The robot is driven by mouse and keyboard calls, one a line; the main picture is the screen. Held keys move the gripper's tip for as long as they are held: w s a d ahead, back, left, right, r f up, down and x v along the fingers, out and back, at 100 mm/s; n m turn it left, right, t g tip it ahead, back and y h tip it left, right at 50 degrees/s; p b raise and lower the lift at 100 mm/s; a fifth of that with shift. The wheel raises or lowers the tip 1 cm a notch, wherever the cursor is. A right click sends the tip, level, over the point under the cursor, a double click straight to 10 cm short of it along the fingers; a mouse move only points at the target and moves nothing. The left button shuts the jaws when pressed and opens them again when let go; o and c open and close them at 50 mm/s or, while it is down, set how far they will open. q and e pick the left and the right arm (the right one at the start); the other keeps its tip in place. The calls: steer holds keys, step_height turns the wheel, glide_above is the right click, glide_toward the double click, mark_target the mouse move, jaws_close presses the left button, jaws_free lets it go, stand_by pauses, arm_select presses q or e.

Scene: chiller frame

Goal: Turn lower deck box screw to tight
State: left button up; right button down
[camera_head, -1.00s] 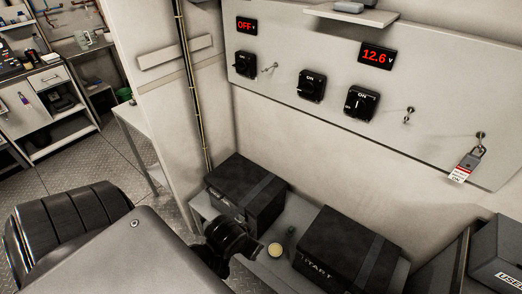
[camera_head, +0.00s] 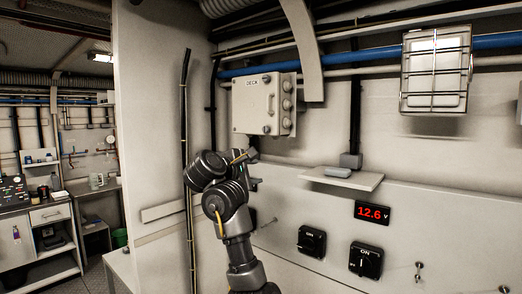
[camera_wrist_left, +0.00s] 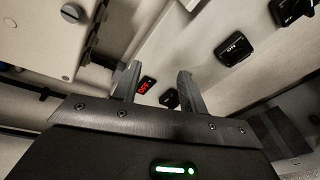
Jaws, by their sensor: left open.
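The grey deck box (camera_head: 250,104), marked DECK, hangs on the wall in the head view. Its lower screw (camera_head: 267,129) is a small dark round head near the bottom of its lid. A slotted screw (camera_wrist_left: 72,13) on a pale box face shows at the upper left of the left wrist view, apparently this lower one. My left gripper (camera_head: 253,169) is just below the box, partly hidden by its own wrist. In the left wrist view, my left gripper (camera_wrist_left: 158,84) has its fingers apart with nothing between them, away from the screw. My right gripper is out of view.
Round fittings (camera_head: 287,104) line the box's right side. A small shelf (camera_head: 342,178) juts out to the right of my gripper. Below are the switch panel (camera_head: 440,235) and a red 12.6 V display (camera_head: 374,213). A caged lamp (camera_head: 436,70) hangs at upper right.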

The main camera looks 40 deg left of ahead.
mark_target(264, 130)
arm_select(q)
steer(key=s+a+r+n+t, duration=0.2)
steer(key=s+r+n+t, duration=0.15)
steer(key=r, duration=0.75)
steer(key=shift+g+h, duration=0.4)
steer(key=shift+g, duration=0.05)
steer(key=w+p, duration=0.1)
steer(key=w, duration=0.2)
steer(key=w+p, duration=0.2)
steer(key=w, duration=0.1)
steer(key=w+a+p, duration=0.1)
steer(key=w+p, duration=0.1)
steer(key=w, duration=0.1)
steer(key=shift+w+r, duration=0.3)
steer(key=shift+w, duration=0.1)
steer(key=shift+w+f, duration=0.2)
steer(key=shift+w, duration=0.25)
jaws_close()
